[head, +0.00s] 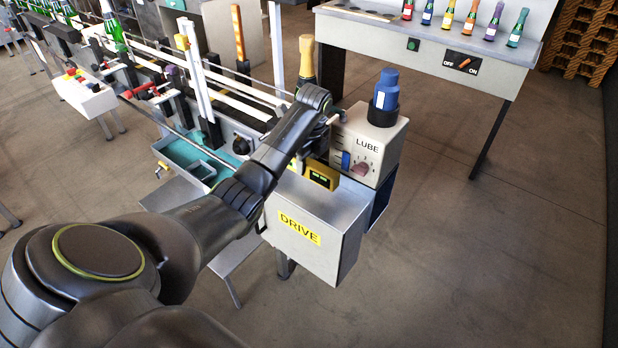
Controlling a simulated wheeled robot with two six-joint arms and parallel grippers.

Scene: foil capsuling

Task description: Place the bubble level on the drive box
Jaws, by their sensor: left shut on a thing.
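The bubble level (323,176), a small yellow block with a dark window, is at the rear part of the drive box (317,222). The drive box is a pale metal box with a yellow DRIVE label. My left gripper (318,153) points down from the bent wrist and is shut on the bubble level. Its fingers are mostly hidden by my own arm. I cannot tell whether the level touches the box top or is slightly above it. My right gripper is out of view.
The LUBE box (368,143) with a blue bottle (386,92) on it stands right behind the drive box. A teal tray (192,158) and the conveyor rails are left of my forearm. The drive box's front top is clear.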

